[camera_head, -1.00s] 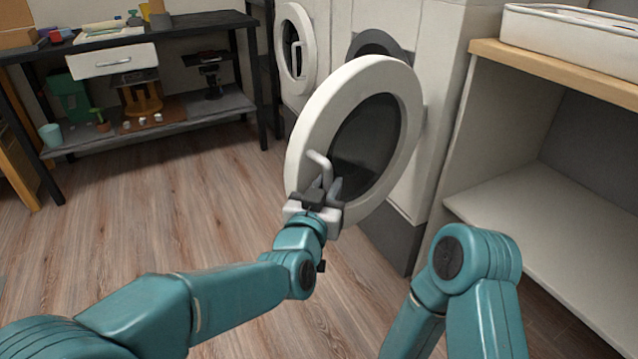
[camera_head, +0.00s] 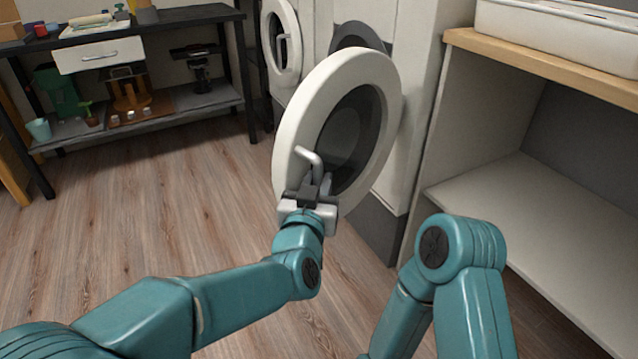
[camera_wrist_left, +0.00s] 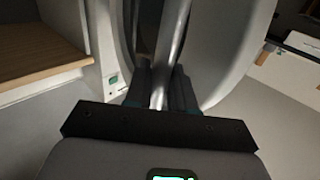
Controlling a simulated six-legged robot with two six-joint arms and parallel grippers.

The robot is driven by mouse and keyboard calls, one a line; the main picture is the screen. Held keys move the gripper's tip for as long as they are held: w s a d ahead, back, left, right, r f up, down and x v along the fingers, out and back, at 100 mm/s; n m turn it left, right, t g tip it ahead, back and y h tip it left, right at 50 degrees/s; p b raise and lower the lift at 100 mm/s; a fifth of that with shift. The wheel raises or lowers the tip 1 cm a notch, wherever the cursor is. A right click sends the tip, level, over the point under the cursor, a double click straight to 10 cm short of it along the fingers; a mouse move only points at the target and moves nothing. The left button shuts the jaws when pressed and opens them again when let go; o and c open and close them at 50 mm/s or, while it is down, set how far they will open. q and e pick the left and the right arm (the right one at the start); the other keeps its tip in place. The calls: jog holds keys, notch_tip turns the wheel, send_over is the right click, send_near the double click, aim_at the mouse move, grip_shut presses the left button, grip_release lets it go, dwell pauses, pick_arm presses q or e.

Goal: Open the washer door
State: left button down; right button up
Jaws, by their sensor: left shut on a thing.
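The washer door (camera_head: 288,125) is a round white ring with a dark glass centre. It stands swung out from the white washer (camera_head: 392,185), whose dark opening (camera_head: 358,38) shows partly behind it. A pale bar handle (camera_head: 315,160) sits on the door's near side. My left gripper (camera_head: 312,188) is shut on the handle at the door's lower left. In the left wrist view the handle (camera_wrist_left: 168,55) runs between the fingers (camera_wrist_left: 160,90), with the door (camera_wrist_left: 232,50) beside it. My right arm shows at the lower right; its gripper is out of view.
A second appliance with a round door (camera_head: 281,42) stands behind, to the left. A shelf unit (camera_head: 490,195) with a wooden top and a white basket (camera_head: 560,38) stands close on the right. A dark workbench (camera_head: 165,22) is at the back left. The wooden floor (camera_head: 130,215) at left is clear.

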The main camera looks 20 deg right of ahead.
pick_arm(q)
jog(key=shift+r, duration=0.1)
jog(key=c, duration=1.1)
grip_release()
pick_arm(e)
jog(key=shift+w+a, duration=0.1)
pick_arm(q)
jog(key=p+v, duration=0.3)
jog(key=v, duration=1.3)
jog(key=shift+a, duration=0.2)
pick_arm(e)
jog(key=shift+s+a+r+g, duration=0.15)
jog(key=shift+s+r+g, duration=0.1)
jog(key=shift+s+r, duration=0.45)
jog(key=shift+s+a+r+g, duration=0.1)
jog(key=shift+s+r+g, duration=0.25)
jog(key=shift+r, duration=0.5)
pick_arm(q)
jog(key=shift+s, duration=0.1)
pick_arm(e)
jog(key=shift+s, duration=0.1)
